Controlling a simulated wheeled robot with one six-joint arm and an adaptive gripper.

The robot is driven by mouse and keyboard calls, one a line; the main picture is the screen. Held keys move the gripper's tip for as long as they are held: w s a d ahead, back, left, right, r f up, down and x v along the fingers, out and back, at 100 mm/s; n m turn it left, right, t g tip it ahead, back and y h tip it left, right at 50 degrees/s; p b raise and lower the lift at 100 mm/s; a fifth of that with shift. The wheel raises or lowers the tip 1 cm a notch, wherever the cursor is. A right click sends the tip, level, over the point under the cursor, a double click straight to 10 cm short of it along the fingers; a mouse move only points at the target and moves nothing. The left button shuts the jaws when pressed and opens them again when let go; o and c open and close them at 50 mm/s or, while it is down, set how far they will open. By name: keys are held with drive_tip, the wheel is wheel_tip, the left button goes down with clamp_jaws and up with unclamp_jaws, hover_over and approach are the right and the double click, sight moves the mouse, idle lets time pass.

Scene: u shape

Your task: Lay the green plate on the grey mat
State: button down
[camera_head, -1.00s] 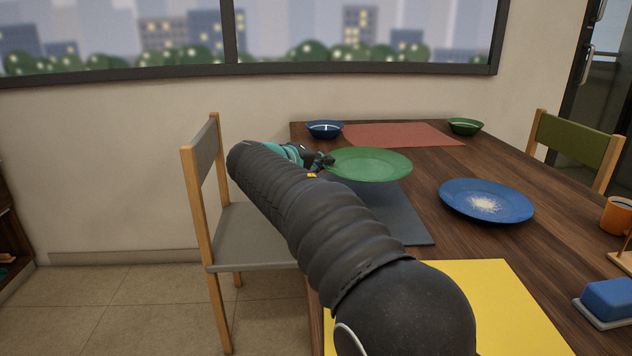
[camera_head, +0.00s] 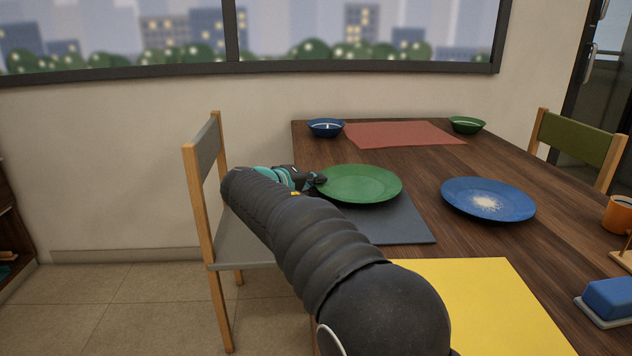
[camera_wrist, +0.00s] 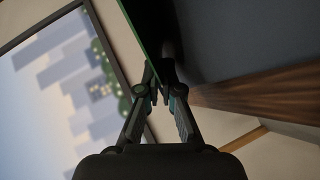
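The green plate (camera_head: 362,183) is roughly level over the far part of the grey mat (camera_head: 405,228) in the head view. The mat's near part shows bare. I cannot tell whether the plate's underside touches the mat. My gripper (camera_head: 318,181) is at the plate's left rim, shut on it. In the wrist view my gripper (camera_wrist: 160,88) has its fingertips close together at the rim of the green plate (camera_wrist: 146,35), which shows nearly edge-on. The grey mat (camera_wrist: 240,40) is a dark surface to the right there.
A yellow mat (camera_head: 480,300) lies nearer on the wooden table. A blue plate with crumbs (camera_head: 488,198) is right of the grey mat. A red mat (camera_head: 400,134), blue bowl (camera_head: 325,128) and green bowl (camera_head: 467,125) are at the back. A chair (camera_head: 205,190) stands left.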

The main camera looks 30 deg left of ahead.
drive_tip(key=c, duration=1.6)
unclamp_jaws()
drive_tip(key=shift+f, duration=0.1)
drive_tip(key=shift+r+p, duration=0.25)
drive_tip(key=shift+p, duration=0.05)
drive_tip(key=b+v, duration=0.1)
drive_tip(key=v, duration=1.1)
drive_tip(key=shift+f, duration=0.1)
